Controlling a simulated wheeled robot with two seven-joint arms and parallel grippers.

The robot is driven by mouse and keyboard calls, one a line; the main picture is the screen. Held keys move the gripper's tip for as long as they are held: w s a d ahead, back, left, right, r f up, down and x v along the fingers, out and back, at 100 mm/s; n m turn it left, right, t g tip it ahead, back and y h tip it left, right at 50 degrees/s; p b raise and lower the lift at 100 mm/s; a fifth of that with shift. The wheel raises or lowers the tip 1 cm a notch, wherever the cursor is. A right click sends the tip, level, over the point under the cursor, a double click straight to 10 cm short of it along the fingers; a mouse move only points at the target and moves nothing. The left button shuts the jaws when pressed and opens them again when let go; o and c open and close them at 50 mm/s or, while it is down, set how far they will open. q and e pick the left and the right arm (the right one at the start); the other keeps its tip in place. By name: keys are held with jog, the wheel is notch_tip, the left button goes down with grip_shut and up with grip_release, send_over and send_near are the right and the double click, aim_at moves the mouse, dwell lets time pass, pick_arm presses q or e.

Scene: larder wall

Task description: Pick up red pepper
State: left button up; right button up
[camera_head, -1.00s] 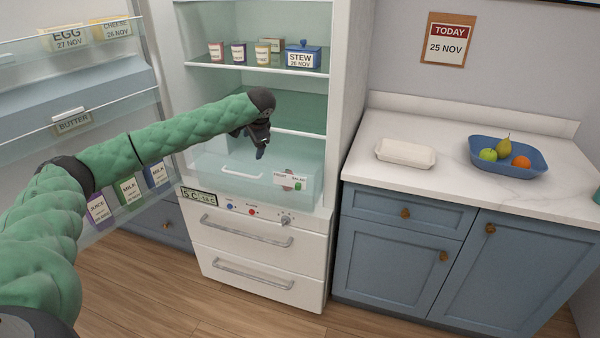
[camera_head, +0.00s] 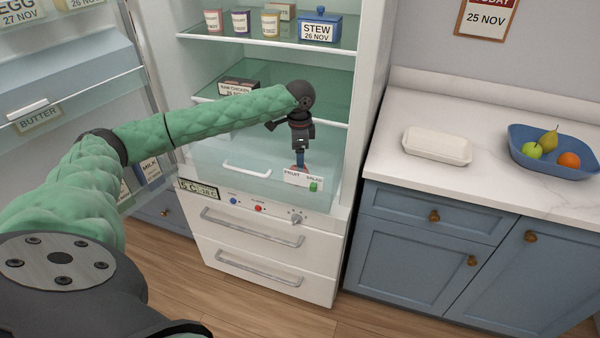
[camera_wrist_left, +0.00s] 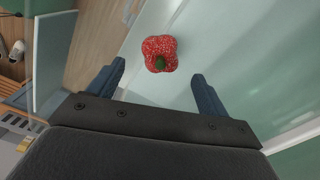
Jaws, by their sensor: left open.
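The red pepper (camera_wrist_left: 160,55) shows in the left wrist view, with its green stem facing the camera. It lies in the fridge's clear crisper drawer, just beyond my left gripper's fingertips and between their lines. My left gripper (camera_wrist_left: 158,75) is open and empty, its two blue fingers apart. In the head view my left gripper (camera_head: 301,168) points down over the right part of the drawer (camera_head: 240,190). A small piece of red shows by the fingers there; the rest of the pepper is hidden. My right gripper is not in view.
The fridge door (camera_head: 60,70) stands open at the left. A glass shelf with a raw chicken box (camera_head: 238,88) is behind the arm, and the blue stew pot (camera_head: 320,27) is on the shelf above. A counter with a white tray (camera_head: 437,145) and a fruit tray (camera_head: 540,165) is at right.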

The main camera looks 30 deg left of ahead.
pick_arm(q)
notch_tip(320, 180, down, 2)
jog(key=shift+a+f+p, duration=0.1)
jog(key=shift+p, duration=0.35)
jog(key=shift+f, duration=1.15)
jog(key=shift+r, duration=0.1)
jog(key=c, duration=1.1)
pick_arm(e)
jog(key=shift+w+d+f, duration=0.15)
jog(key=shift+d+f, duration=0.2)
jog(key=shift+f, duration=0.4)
